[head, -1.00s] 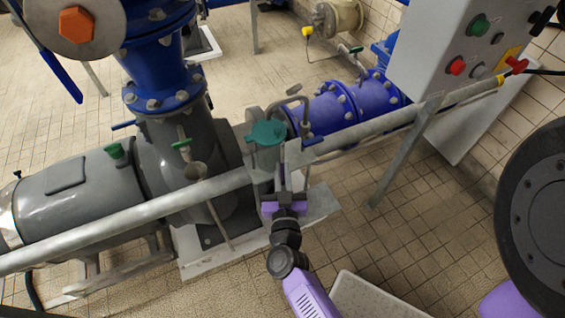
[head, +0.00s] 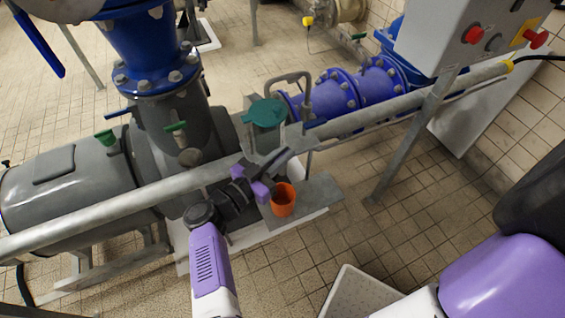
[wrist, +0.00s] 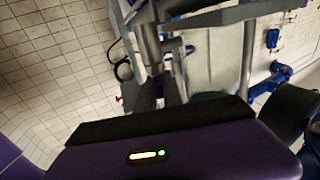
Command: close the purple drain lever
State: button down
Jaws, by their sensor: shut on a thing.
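My gripper (head: 280,160) is beside the front rail, below the teal-capped fitting (head: 265,113). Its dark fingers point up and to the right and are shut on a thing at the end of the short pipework. The purple drain lever is mostly hidden by the fingers in the head view, so I cannot read its angle.
An orange cup (head: 283,199) stands on the grey plinth just right of my gripper. A galvanised rail (head: 110,212) runs across in front of the grey pump (head: 65,185). A control box (head: 470,50) hangs at upper right. A speckled pale tray (head: 357,295) lies low in front.

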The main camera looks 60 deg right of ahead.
jog(key=m+g+b, duration=0.1)
jog(key=m+g+y+b, duration=0.1)
jog(key=g+b, duration=0.1)
jog(key=m+g+b, duration=0.1)
jog(key=shift+w+f+g+y, duration=0.1)
jog(key=shift+f+g+y, duration=0.2)
jog(key=shift+y, duration=0.1)
jog(key=shift+r+m+g+b, duration=0.15)
jog(key=shift+m+g+b, duration=0.25)
jog(key=shift+b, duration=0.15)
jog(key=shift+r+y, duration=0.1)
jog(key=shift+y, duration=0.2)
jog(key=c, duration=1.5)
grip_release()
jog(key=shift+b+v, duration=0.85)
jog(key=shift+v, duration=3.1)
